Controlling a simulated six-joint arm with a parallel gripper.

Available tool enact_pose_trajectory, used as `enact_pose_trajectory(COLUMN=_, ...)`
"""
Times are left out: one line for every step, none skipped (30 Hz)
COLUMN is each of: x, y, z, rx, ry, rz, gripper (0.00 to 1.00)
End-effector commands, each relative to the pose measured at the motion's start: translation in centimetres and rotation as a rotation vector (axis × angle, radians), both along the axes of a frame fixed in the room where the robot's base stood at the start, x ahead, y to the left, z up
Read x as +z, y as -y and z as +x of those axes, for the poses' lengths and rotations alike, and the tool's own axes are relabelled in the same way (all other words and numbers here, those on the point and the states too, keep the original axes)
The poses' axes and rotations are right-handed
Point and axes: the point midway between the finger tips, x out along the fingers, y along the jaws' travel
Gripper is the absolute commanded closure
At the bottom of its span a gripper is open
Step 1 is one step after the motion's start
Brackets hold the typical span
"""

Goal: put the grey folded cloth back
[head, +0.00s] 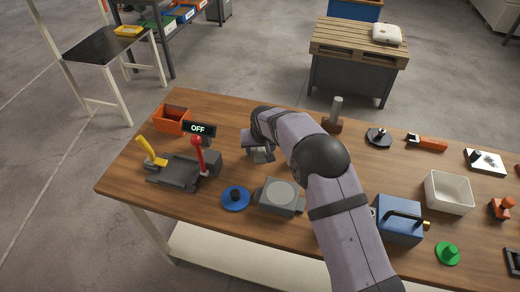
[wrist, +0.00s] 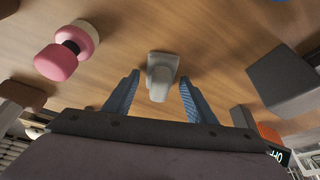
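A small light-grey object (wrist: 161,76) lies on the wooden table, seen in the wrist view. It has a raised, rounded middle on a flatter base; it may be the grey folded cloth, but I cannot tell for sure. My gripper (wrist: 154,96) is open, with its two blue fingers apart on either side of this object and no finger visibly touching it. In the head view my gripper (head: 260,154) is low over the table's left half, partly hidden by my arm.
A pink knobbed object (wrist: 66,58) lies left in the wrist view. In the head view a lever fixture (head: 178,172) with an OFF display, an orange bin (head: 171,119), a blue disc (head: 235,199) and a grey box (head: 280,196) surround the gripper. A white bundle (head: 387,34) sits on the pallet behind.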

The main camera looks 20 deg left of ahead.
Motion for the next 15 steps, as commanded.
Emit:
enact_pose_trajectory(x=0.03, y=0.0, z=0.0, rx=0.0, ry=0.0, rz=0.0, gripper=0.46)
enact_pose_trajectory(x=0.03, y=0.0, z=0.0, rx=0.0, ry=0.0, rz=0.0, gripper=0.46)
enact_pose_trajectory(x=0.03, y=0.0, z=0.0, rx=0.0, ry=0.0, rz=0.0, gripper=0.46)
enact_pose_trajectory(x=0.03, y=0.0, z=0.0, rx=0.0, ry=0.0, rz=0.0, gripper=0.46)
enact_pose_trajectory(x=0.03, y=0.0, z=0.0, rx=0.0, ry=0.0, rz=0.0, gripper=0.46)
enact_pose_trajectory(x=0.04, y=0.0, z=-0.01, rx=0.0, ry=0.0, rz=0.0, gripper=0.46)
enact_pose_trajectory(x=0.04, y=0.0, z=-0.01, rx=0.0, ry=0.0, rz=0.0, gripper=0.46)
enact_pose_trajectory(x=0.05, y=0.0, z=0.0, rx=0.0, ry=0.0, rz=0.0, gripper=0.46)
enact_pose_trajectory(x=0.11, y=0.0, z=0.0, rx=0.0, ry=0.0, rz=0.0, gripper=0.46)
enact_pose_trajectory(x=0.17, y=0.0, z=0.0, rx=0.0, ry=0.0, rz=0.0, gripper=0.46)
enact_pose_trajectory(x=0.27, y=0.0, z=0.01, rx=0.0, ry=0.0, rz=0.0, gripper=0.46)
enact_pose_trajectory(x=0.45, y=0.0, z=0.01, rx=0.0, ry=0.0, rz=0.0, gripper=0.46)
enact_pose_trajectory(x=0.53, y=0.0, z=-0.01, rx=0.0, ry=0.0, rz=0.0, gripper=0.46)
enact_pose_trajectory(x=0.61, y=0.01, z=-0.06, rx=0.0, ry=0.001, rz=0.0, gripper=0.46)
enact_pose_trajectory(x=0.89, y=0.04, z=-0.14, rx=0.0, ry=0.002, rz=0.001, gripper=0.46)
